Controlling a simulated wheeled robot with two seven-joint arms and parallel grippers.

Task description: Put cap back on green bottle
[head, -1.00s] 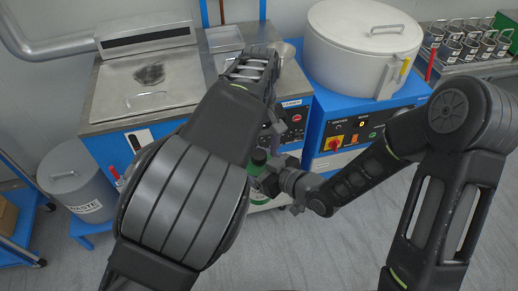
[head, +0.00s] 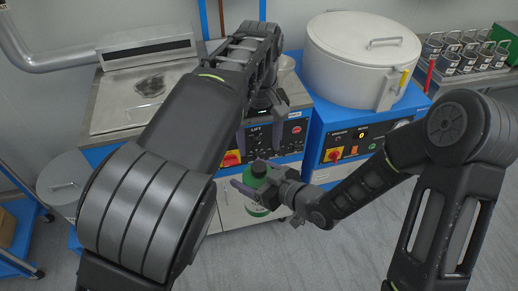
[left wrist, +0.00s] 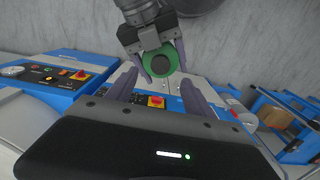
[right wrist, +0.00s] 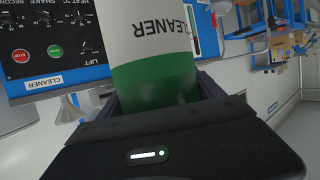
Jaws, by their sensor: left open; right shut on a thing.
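A white bottle with a green top and green bands (head: 262,205) is held upright by my right gripper (head: 258,178), in front of the blue machine. In the right wrist view the bottle (right wrist: 155,75) fills the space between the fingers, its CLEANER label upside down. My left gripper (head: 262,120) is open and empty, above the bottle. In the left wrist view its fingers (left wrist: 160,95) are spread apart, and the bottle's round green top (left wrist: 160,62) shows beyond them, with a grey-green centre. I cannot tell if that centre is a cap or the open mouth; no separate cap is visible.
A blue machine with a control panel (head: 290,132) stands behind the grippers. A large white lidded vessel (head: 350,70) is to its right. A grey waste bin (head: 62,186) stands at the left. Floor is clear at the front.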

